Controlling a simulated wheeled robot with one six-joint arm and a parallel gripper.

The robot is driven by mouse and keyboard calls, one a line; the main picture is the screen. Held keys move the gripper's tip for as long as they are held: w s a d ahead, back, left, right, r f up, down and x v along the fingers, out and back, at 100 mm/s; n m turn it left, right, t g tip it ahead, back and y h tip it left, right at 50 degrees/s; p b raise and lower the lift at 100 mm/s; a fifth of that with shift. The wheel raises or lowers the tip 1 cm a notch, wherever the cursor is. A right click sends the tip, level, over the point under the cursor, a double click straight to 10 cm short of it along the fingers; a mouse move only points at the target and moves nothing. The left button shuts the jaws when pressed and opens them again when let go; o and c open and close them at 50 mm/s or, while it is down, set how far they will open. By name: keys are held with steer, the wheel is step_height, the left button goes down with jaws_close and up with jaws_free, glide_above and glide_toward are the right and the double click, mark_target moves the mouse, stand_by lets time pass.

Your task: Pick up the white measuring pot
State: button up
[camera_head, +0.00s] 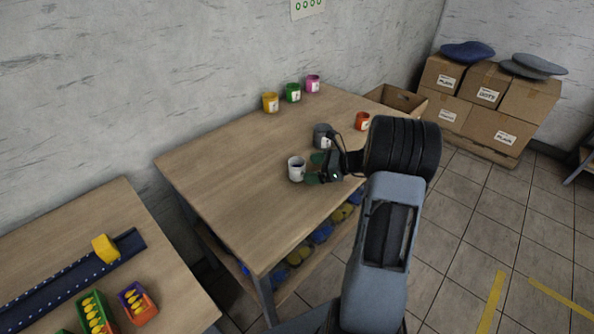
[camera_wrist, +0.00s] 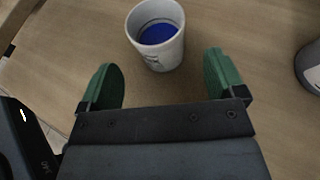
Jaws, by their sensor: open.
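The white measuring pot (camera_head: 296,169) stands upright on the wooden table, near its front edge. In the wrist view the white pot (camera_wrist: 157,40) shows blue contents inside. My gripper (camera_head: 315,168) is just right of the pot in the head view. In the wrist view my gripper's green fingers (camera_wrist: 162,78) are spread wide and empty, with the pot just beyond the fingertips, roughly centred between them. The fingers do not appear to touch the pot.
A dark grey pot (camera_head: 322,136) stands close behind my gripper, and it shows at the wrist view's right edge (camera_wrist: 309,66). An orange pot (camera_head: 362,121) is further right. Yellow (camera_head: 270,102), green (camera_head: 293,93) and pink (camera_head: 313,83) pots line the back. The table's left part (camera_head: 215,180) is clear.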

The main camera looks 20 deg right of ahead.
mark_target(300, 170)
steer(key=shift+x, duration=2.6)
steer(key=shift+f, duration=0.15)
steer(key=shift+c, duration=0.2)
steer(key=c, duration=1)
